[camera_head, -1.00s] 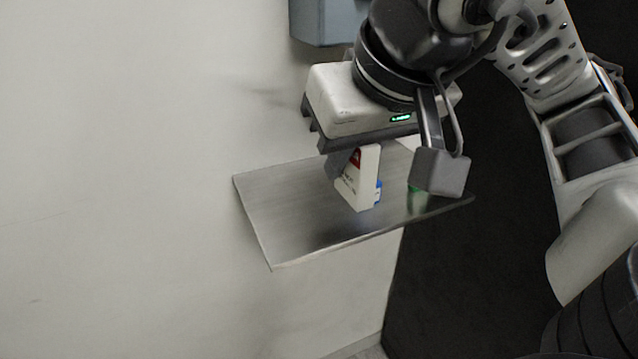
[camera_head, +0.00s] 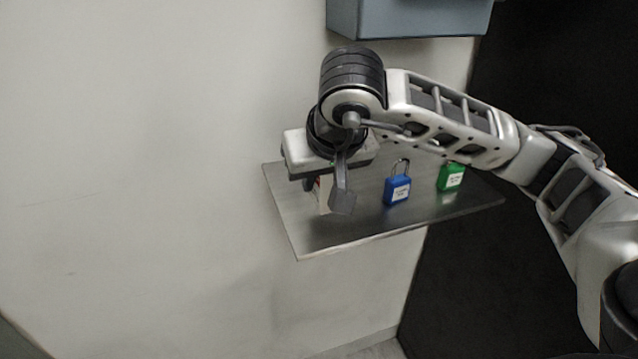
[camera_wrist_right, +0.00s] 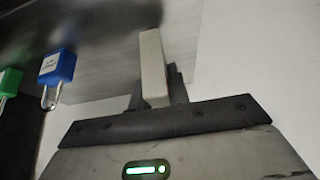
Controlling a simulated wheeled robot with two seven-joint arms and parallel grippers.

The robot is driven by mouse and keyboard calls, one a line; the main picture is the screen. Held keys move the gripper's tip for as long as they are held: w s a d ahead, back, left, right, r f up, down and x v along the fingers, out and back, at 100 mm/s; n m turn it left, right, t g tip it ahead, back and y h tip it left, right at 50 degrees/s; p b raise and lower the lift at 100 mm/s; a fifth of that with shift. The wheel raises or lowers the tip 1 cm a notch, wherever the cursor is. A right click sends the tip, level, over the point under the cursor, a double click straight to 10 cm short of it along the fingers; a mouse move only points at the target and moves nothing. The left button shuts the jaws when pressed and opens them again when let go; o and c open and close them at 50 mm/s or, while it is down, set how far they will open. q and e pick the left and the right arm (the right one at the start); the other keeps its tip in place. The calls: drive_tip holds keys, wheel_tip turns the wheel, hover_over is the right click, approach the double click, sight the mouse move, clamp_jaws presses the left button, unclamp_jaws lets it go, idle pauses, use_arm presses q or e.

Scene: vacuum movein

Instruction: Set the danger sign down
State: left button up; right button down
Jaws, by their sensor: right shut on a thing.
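The danger sign (camera_head: 323,197) is a small white block with a little red on its face, at the left part of the metal shelf (camera_head: 310,238). My right gripper (camera_head: 316,186) is shut on it from above, and the wrist camera and arm hide much of it. In the right wrist view the sign (camera_wrist_right: 153,62) shows as a pale upright slab between the fingers of my right gripper (camera_wrist_right: 158,92). Its lower end appears at or very close to the shelf surface; I cannot tell whether it touches. My left gripper is not in view.
A blue padlock (camera_head: 397,189) and a green padlock (camera_head: 451,177) stand on the shelf to the right of the sign. A grey-blue box (camera_head: 410,18) hangs on the wall above. The shelf's front middle is bare.

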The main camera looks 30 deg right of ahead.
drive_tip(key=shift+f, duration=1.1)
drive_tip(key=c, duration=1.3)
unclamp_jaws()
drive_tip(key=shift+c, duration=0.2)
drive_tip(key=shift+r, duration=0.25)
drive_tip(key=shift+s+r, duration=0.15)
drive_tip(key=shift+r, duration=0.15)
drive_tip(key=p+v, duration=0.1)
drive_tip(key=v, duration=1)
drive_tip(key=shift+s+r, duration=0.1)
drive_tip(key=shift+s, duration=0.05)
